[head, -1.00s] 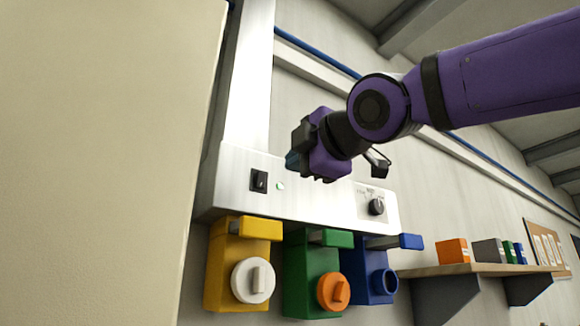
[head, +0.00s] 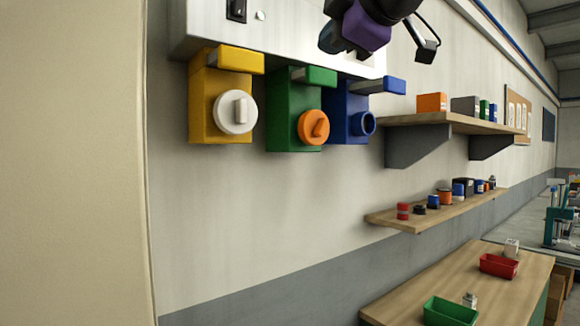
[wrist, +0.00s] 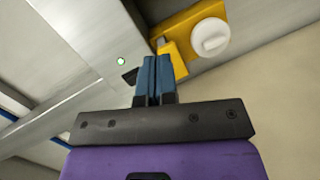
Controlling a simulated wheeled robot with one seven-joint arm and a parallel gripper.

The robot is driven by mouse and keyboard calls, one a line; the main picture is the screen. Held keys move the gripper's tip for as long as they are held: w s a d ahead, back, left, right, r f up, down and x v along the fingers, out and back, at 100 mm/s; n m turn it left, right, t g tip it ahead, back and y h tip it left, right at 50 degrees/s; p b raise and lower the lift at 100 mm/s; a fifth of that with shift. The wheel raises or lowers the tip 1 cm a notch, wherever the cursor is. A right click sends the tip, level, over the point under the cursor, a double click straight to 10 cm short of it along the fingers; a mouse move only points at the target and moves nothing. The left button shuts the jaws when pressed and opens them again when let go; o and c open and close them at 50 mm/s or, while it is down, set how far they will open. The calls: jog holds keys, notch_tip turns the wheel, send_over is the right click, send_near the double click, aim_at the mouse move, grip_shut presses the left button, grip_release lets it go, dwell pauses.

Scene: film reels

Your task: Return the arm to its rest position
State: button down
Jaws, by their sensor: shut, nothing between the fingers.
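My gripper (head: 333,38) is at the top of the head view, in front of the white wall unit (head: 290,45). The wrist view shows its two blue fingers (wrist: 154,80) pressed together with nothing between them. My purple wrist and dark arm links run up out of the head view. Below the unit hang a yellow box (head: 205,105) with a white knob (head: 234,112), a green box (head: 285,115) with an orange knob (head: 313,127), and a blue box (head: 340,108) with an open round port. The yellow box also shows in the wrist view (wrist: 182,30).
An upper shelf (head: 450,121) holds several coloured boxes, and a lower shelf (head: 440,210) holds small items. A wooden table (head: 450,282) carries a green tray (head: 450,312) and a red tray (head: 498,266). A beige panel (head: 75,160) fills the left. The space before the wall is clear.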

jog(key=s+d+f+m+g+h, duration=0.35)
jog(key=d+f+m, duration=0.35)
jog(key=d+f, duration=0.45)
jog(key=s+d+f+m+g+h, duration=0.35)
jog(key=d+f+m, duration=0.5)
jog(key=f, duration=0.65)
jog(key=s+d+f+m+g, duration=0.2)
jog(key=s+d+f+m, duration=0.2)
jog(key=s+f, duration=0.4)
jog(key=shift+f+m, duration=0.35)
jog(key=shift+f, duration=0.35)
